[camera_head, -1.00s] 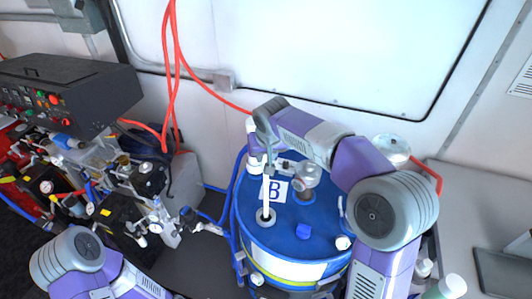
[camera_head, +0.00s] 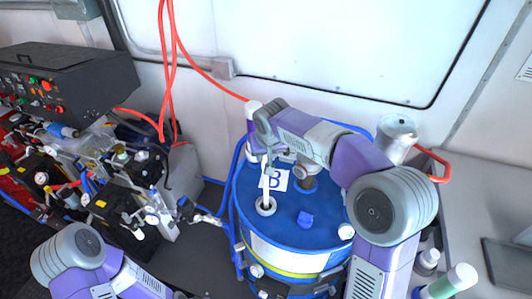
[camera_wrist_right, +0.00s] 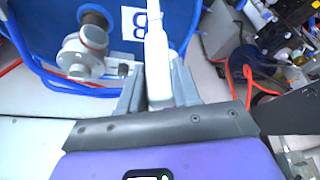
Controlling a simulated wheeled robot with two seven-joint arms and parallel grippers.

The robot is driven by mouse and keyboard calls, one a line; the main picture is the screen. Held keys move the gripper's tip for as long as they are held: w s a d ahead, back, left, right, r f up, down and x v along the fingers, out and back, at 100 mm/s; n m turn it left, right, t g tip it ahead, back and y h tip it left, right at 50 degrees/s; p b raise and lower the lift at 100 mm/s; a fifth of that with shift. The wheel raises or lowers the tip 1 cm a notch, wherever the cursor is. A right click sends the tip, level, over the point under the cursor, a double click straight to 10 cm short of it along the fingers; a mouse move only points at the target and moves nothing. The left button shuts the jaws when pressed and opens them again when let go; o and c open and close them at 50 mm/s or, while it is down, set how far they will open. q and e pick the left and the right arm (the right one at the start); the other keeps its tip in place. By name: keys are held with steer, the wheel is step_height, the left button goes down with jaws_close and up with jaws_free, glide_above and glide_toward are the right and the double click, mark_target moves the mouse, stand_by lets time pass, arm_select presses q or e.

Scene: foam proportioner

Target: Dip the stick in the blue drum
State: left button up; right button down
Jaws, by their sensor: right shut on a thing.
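The blue drum (camera_head: 285,225) stands upright at the middle of the head view, with a label "B" on its lid and a ringed opening (camera_head: 265,206) near the lid's left edge. My right gripper (camera_head: 268,153) is above the lid, shut on the white stick (camera_head: 267,182). The stick points down, nearly upright, and its lower end meets the opening; how deep it reaches is hidden. In the right wrist view the stick (camera_wrist_right: 157,52) sits between both fingers (camera_wrist_right: 158,95). My left gripper is out of view; only part of the left arm shows.
A metal pipe fitting (camera_head: 305,175) and a blue cap (camera_head: 305,219) stand on the lid. Blue hoses run around the drum. A black control panel (camera_head: 65,80) and piping are at left, and red hoses (camera_head: 170,80) hang at the wall. A grey surface (camera_head: 480,200) is at right.

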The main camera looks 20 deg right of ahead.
mark_target(266, 181)
steer(key=shift+f+b, duration=5.2)
steer(key=shift+f, duration=1.45)
